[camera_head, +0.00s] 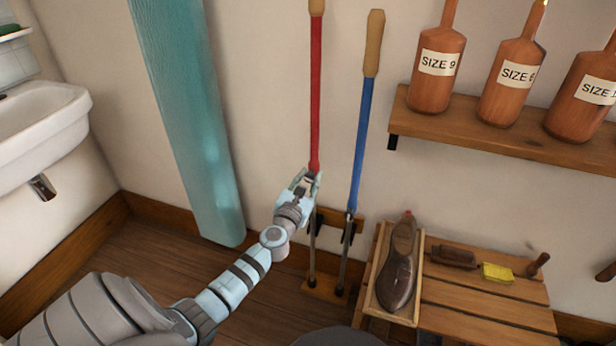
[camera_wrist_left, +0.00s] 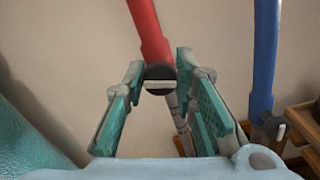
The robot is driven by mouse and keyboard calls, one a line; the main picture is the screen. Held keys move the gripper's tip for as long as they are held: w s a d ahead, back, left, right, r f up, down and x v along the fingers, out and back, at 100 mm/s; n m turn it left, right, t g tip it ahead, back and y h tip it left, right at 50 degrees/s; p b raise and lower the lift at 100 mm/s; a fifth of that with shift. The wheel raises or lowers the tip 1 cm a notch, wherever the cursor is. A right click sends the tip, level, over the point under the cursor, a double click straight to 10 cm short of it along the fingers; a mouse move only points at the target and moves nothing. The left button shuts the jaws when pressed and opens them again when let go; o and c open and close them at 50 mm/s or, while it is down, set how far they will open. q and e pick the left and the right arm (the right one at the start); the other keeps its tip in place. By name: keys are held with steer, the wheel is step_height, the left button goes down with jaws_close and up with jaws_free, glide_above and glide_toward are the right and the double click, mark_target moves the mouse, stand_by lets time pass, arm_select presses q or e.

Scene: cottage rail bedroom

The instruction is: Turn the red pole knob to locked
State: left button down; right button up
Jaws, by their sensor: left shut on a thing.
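The red pole (camera_head: 316,95) with a tan handle stands upright against the wall in a wooden rack. Its black knob (camera_wrist_left: 160,74) shows in the left wrist view at the lower end of the red tube (camera_wrist_left: 145,25). A pale bar runs roughly level across the knob. My left gripper (camera_head: 306,180) is at this height, with its fingers (camera_wrist_left: 160,78) on either side of the knob, shut on it. In the head view the gripper hides the knob. My right gripper is not in view.
A blue pole (camera_head: 362,130) stands just right, with its own knob (camera_wrist_left: 273,128). A bench (camera_head: 480,310) holds a shoe (camera_head: 398,268) in a tray. A teal column (camera_head: 190,120) and sink (camera_head: 40,125) are left.

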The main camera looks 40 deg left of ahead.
arm_select(q)
steer(key=shift+r+m+p, duration=0.15)
steer(key=shift+m+p, duration=0.2)
steer(key=shift+m, duration=0.55)
steer(key=m+p, duration=0.1)
steer(key=m, duration=0.3)
steer(key=shift+m, duration=0.3)
steer(key=m+p, duration=0.2)
steer(key=m, duration=0.2)
steer(key=shift+d+m, duration=0.1)
steer(key=shift+m, duration=0.2)
steer(key=shift+f+m, duration=0.2)
steer(key=shift+m, duration=0.8)
steer(key=shift+m+p, duration=0.4)
steer(key=shift+m, duration=0.5)
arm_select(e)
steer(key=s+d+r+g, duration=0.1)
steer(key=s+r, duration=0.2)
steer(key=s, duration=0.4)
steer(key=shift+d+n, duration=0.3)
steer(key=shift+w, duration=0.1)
